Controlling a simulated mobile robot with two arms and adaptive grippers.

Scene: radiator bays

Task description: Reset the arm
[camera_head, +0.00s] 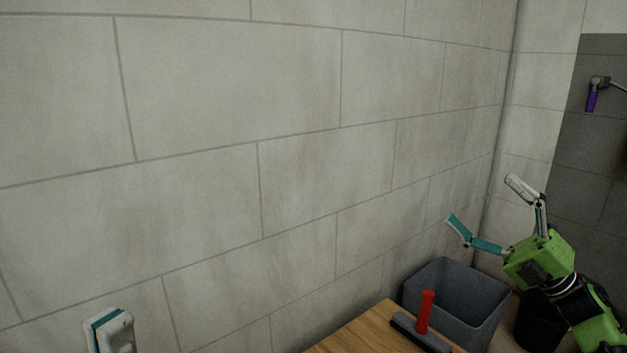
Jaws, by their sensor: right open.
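My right gripper (487,207) is at the right side of the head view, above and beside a grey bin. Its two teal and white fingers are spread wide apart with nothing between them, and its body is bright green. Part of my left gripper (110,332), a white and teal finger piece, shows at the bottom left edge. The rest of it is cut off, so its opening is hidden.
A wooden tabletop (358,338) at the bottom holds a dark tool with a red upright handle (426,311). Right of it stand the grey bin (447,273) and a black bin (535,325). A purple-handled tool (591,98) hangs on a dark panel. A pale block wall (230,90) fills the left.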

